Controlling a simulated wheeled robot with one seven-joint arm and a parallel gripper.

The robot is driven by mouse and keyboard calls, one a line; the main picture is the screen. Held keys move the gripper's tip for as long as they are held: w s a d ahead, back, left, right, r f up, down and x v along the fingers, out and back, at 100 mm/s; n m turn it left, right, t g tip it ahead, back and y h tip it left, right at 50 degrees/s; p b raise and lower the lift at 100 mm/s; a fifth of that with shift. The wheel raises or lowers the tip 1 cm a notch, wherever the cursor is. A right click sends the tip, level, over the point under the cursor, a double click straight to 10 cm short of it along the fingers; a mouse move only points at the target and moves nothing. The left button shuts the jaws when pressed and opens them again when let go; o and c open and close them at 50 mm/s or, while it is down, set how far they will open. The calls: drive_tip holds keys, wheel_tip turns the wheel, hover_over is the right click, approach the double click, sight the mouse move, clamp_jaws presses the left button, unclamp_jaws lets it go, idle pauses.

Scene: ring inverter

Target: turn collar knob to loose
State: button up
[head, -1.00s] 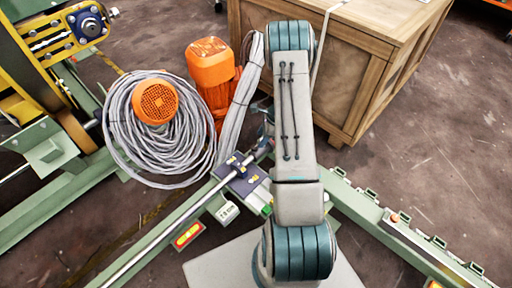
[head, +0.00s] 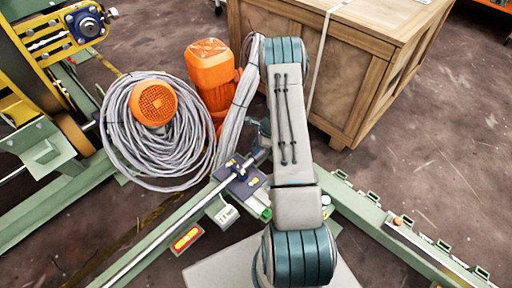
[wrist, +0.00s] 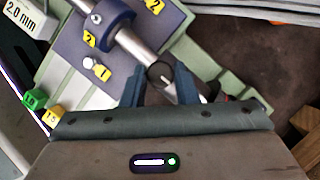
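A blue collar (wrist: 108,22) sits around a bright metal shaft (wrist: 138,48) over a purple plate (wrist: 72,45). Two small pale knobs or screws, one (wrist: 88,62) by a yellow tag 1 and one (wrist: 96,18) by a yellow tag 2, show beside it; I cannot tell which is the collar knob or how it is set. My gripper (wrist: 160,82) has its two dark blue fingers apart, on either side of the shaft's near end. I cannot tell whether they touch it. In the head view the purple plate (head: 250,187) shows left of my arm, which hides most of the gripper.
A 2.0 mm readout (wrist: 22,16) and a green block (wrist: 34,99) are beside the plate. Coiled grey cable (head: 125,150), an orange motor (head: 209,66) and a wooden crate (head: 365,65) stand behind. A green rail (head: 400,232) runs right. Bare floor lies at far right.

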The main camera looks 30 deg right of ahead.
drive_tip(key=shift+n, duration=0.4)
drive_tip(key=n, duration=0.1)
drive_tip(key=n+g, duration=0.1)
drive_tip(key=n, duration=0.1)
drive_tip(key=n+g, duration=0.1)
drive_tip(key=n, duration=0.1)
drive_tip(key=shift+w, duration=0.25)
drive_tip(key=n+g, duration=0.1)
drive_tip(key=n, duration=0.2)
drive_tip(key=n+g+b, duration=0.1)
drive_tip(key=n, duration=0.2)
drive_tip(key=shift+w, duration=0.1)
drive_tip(key=n+g+h, duration=0.1)
drive_tip(key=n, duration=0.2)
drive_tip(key=n+g+h, duration=0.1)
drive_tip(key=n, duration=0.2)
drive_tip(key=shift+w+a, duration=0.1)
drive_tip(key=shift+a, duration=0.05)
drive_tip(key=n+h, duration=0.2)
drive_tip(key=n, duration=0.4)
drive_tip(key=shift+a, duration=0.15)
drive_tip(key=o, duration=1)
drive_tip(key=shift+r, duration=0.1)
